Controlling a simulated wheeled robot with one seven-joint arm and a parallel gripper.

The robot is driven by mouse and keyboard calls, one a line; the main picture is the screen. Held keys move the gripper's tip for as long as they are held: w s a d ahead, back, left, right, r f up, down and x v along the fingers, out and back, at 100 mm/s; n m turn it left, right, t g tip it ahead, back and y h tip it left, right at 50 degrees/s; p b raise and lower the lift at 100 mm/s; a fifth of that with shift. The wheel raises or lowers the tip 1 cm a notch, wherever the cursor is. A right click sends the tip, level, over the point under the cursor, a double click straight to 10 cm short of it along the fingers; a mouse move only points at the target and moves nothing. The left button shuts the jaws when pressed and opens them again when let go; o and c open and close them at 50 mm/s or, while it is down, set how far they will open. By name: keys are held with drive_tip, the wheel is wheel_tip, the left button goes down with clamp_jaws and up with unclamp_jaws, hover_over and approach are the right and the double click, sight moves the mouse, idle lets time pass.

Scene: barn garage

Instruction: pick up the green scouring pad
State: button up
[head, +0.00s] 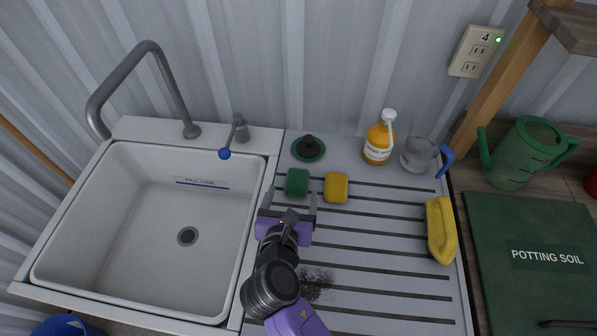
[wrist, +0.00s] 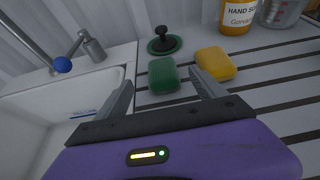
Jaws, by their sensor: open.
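The green scouring pad (head: 297,182) lies on the grey ribbed drainboard (head: 390,314), just right of the sink. It is a small rounded block, and in the wrist view the pad (wrist: 163,75) sits just beyond and between my fingertips. My gripper (head: 290,196) is open and empty, with its two grey fingers pointing at the pad from the front. In the wrist view the gripper (wrist: 160,88) shows one finger on each side of the gap. A yellow sponge (head: 336,187) lies close to the pad's right, near my right finger.
A green sink plug (head: 308,148) stands behind the pad. A yellow brush-like item (head: 441,230) lies at the right edge. The sink (head: 120,245) and blue-tipped tap lever (head: 225,154) are left.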

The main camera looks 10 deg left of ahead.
sight(296, 182)
drive_tip(key=x, duration=0.7)
drive_tip(key=shift+w+d+f, duration=0.15)
drive_tip(key=shift+w+f, duration=0.1)
drive_tip(key=shift+f, duration=0.05)
drive_tip(key=c, duration=1.4)
